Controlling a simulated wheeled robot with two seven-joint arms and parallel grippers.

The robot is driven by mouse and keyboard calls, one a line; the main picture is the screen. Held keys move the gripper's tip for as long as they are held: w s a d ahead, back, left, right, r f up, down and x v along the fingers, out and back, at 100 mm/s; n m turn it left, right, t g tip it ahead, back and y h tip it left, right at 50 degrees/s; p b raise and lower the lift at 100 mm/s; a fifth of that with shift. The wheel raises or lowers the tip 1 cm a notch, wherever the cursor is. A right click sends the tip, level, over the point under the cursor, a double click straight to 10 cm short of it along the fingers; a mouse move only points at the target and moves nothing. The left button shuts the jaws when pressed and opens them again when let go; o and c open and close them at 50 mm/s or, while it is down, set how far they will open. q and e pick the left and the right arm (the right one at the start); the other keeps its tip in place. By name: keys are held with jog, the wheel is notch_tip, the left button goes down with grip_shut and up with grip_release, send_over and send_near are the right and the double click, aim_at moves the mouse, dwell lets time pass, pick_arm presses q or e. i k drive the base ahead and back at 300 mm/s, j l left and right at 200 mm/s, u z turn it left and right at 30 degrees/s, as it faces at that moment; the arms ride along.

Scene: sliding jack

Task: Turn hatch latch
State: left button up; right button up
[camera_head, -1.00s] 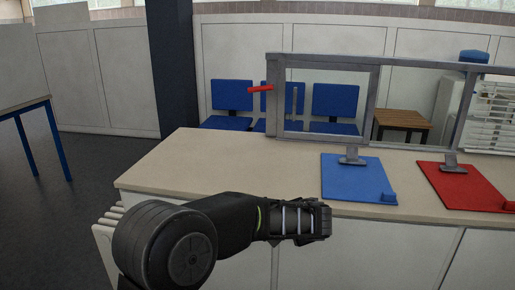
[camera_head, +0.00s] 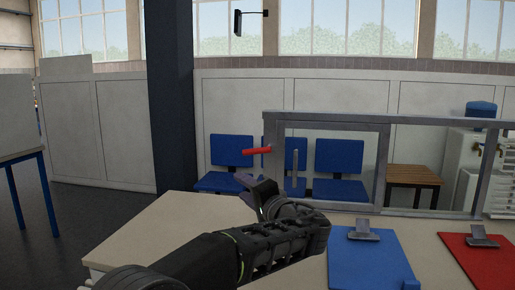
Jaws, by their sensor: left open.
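A grey hatch frame (camera_head: 330,118) stands on the counter at centre right, with a lighter inner frame. A red latch handle (camera_head: 257,151) sticks out to the left from the frame's left post, roughly level. A grey vertical bar (camera_head: 295,172) shows just right of that post. My left gripper (camera_head: 252,186) is open and empty, below and slightly left of the red handle, with a visible gap between them. Its fingers point up and left, and my forearm comes in from the lower left. My right gripper is not in view.
A blue board (camera_head: 370,262) and a red board (camera_head: 482,258), each with a grey bracket, lie on the beige counter (camera_head: 150,238). Blue chairs (camera_head: 232,150) and a wooden stool (camera_head: 413,177) stand behind. A dark pillar (camera_head: 169,90) rises at the left.

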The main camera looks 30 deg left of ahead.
aim_at(268, 149)
jog(key=i+j, duration=0.25)
jog(key=i, duration=0.2)
jog(key=i+j, duration=0.25)
jog(key=i, duration=0.25)
